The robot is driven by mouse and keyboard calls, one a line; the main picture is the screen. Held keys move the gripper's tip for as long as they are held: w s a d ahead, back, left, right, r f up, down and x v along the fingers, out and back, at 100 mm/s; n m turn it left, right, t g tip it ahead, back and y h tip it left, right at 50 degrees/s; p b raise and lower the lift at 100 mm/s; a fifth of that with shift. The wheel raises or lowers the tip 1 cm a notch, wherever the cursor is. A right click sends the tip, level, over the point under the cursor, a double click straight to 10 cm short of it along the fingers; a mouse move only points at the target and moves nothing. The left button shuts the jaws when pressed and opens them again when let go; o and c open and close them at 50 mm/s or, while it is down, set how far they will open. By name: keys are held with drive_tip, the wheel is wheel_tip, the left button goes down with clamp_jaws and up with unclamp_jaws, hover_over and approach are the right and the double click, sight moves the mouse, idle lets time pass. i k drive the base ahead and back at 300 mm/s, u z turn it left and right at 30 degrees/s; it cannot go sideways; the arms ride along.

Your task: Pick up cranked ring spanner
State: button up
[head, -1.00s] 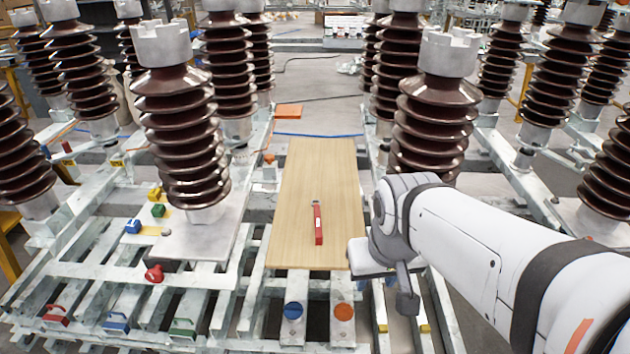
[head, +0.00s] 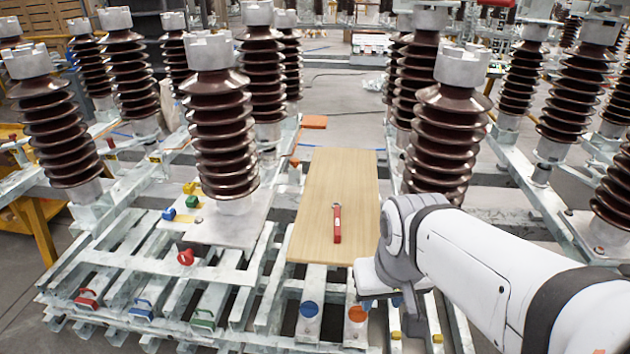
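The spanner (head: 337,223) lies on the wooden board (head: 318,190), near the board's front right part. It has a red handle toward me and a small grey head at the far end; its crank is too small to make out. My gripper (head: 398,310) is at the end of my white arm, to the right of and nearer than the spanner, past the board's front right corner. It is apart from the spanner. Its fingers are partly hidden and too unclear to show whether they are open or shut.
Tall brown ribbed insulators stand on both sides of the board, one close at left (head: 222,135) and one close at right (head: 440,140). Blue (head: 309,309) and orange (head: 357,314) discs sit on the frame in front. Padlocks and coloured blocks lie at left. Gaps show between the metal beams.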

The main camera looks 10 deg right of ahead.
sight(337, 214)
drive_tip(key=i, duration=0.85)
drive_tip(key=z, duration=0.05)
